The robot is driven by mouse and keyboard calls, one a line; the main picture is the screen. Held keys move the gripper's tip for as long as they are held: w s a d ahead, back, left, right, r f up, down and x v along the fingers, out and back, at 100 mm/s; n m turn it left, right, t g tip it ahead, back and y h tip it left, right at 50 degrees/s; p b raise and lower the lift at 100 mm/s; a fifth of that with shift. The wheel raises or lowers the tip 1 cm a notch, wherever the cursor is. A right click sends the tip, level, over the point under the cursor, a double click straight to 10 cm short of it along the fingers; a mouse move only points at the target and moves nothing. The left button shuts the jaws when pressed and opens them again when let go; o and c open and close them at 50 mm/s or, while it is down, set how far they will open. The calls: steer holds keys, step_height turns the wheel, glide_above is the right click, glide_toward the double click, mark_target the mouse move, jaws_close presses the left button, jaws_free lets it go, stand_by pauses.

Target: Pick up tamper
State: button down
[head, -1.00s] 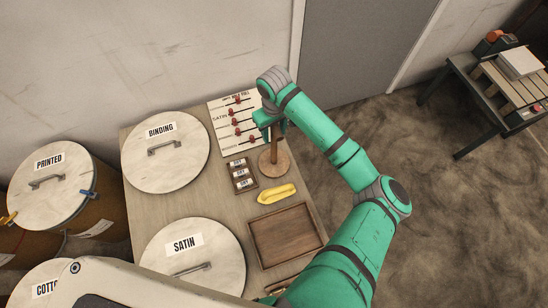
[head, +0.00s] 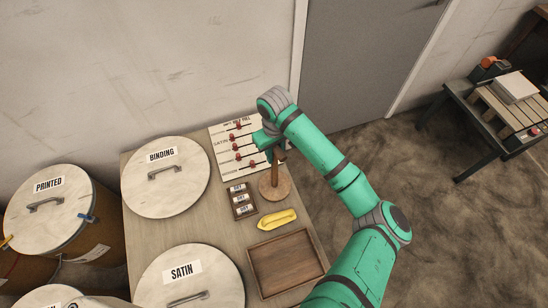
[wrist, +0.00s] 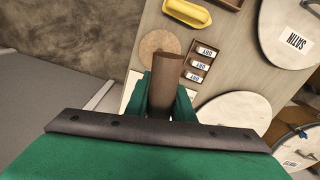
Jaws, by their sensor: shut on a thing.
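The tamper is the brown wooden cylinder (wrist: 168,85) between my fingers in the wrist view. In the head view it is an upright brown post (head: 275,166) under my gripper, over a round wooden disc (head: 275,186). The disc (wrist: 159,44) shows beyond the cylinder in the wrist view. I cannot tell whether the disc is part of the tamper or whether the post touches the table. My gripper (head: 268,139) is shut on the post's upper part, with green fingers on both sides of it in the wrist view (wrist: 168,103).
A white board with red knobs (head: 222,136) stands behind. A small box with labelled blocks (head: 241,201), a yellow object (head: 277,218) and a wooden tray (head: 318,270) lie nearby. The binding lid (head: 185,190) and satin lid (head: 205,285) are to the left.

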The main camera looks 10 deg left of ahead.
steer(key=s+a+r, duration=0.2)
steer(key=s+r, duration=0.8)
steer(key=s, duration=0.3)
steer(key=shift+s+a+r, duration=0.15)
steer(key=shift+s+a, duration=0.2)
steer(key=shift+s, duration=0.1)
stand_by(0.5)
